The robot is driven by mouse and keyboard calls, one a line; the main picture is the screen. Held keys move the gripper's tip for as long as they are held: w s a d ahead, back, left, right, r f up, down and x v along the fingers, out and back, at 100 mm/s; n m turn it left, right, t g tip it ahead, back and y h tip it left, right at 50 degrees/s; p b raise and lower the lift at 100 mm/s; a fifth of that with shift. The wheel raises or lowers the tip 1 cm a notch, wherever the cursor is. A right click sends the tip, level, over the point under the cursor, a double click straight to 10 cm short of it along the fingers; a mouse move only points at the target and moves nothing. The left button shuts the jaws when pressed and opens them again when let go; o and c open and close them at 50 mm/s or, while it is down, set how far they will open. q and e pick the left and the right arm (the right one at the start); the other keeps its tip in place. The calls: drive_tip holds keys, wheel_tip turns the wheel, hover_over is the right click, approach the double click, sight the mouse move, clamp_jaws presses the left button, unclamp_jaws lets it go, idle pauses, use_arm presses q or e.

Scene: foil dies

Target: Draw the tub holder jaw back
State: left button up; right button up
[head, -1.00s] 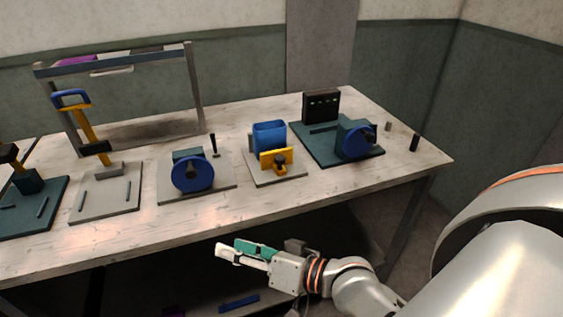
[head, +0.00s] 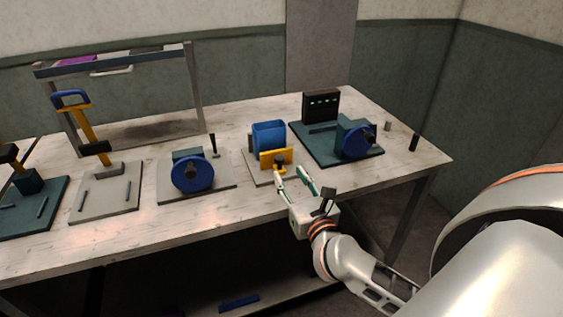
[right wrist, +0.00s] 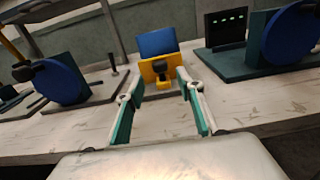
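The tub holder stands on a pale base plate (head: 257,169) near the front of the table. It has a blue tub (head: 268,137) at the back and a yellow jaw (head: 268,161) in front with a knob (head: 280,167) facing me. My right gripper (head: 293,179) is open and empty, just in front of the knob. In the right wrist view, the yellow jaw (right wrist: 148,70), its yellow and dark knob (right wrist: 161,76) and the blue tub (right wrist: 156,43) show ahead between the fingers (right wrist: 158,92). The fingers do not appear to touch the knob. My left gripper is not in view.
To the right, a dark green plate (head: 312,152) carries a blue wheel (head: 355,142) and a black panel (head: 320,105). To the left stands another blue wheel (head: 192,174) with a black lever (head: 215,144). The table's front strip is clear.

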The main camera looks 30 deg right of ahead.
sight(281, 162)
drive_tip(key=x, duration=0.7)
drive_tip(key=shift+w+p, duration=0.15)
drive_tip(key=shift+p, duration=0.15)
clamp_jaws()
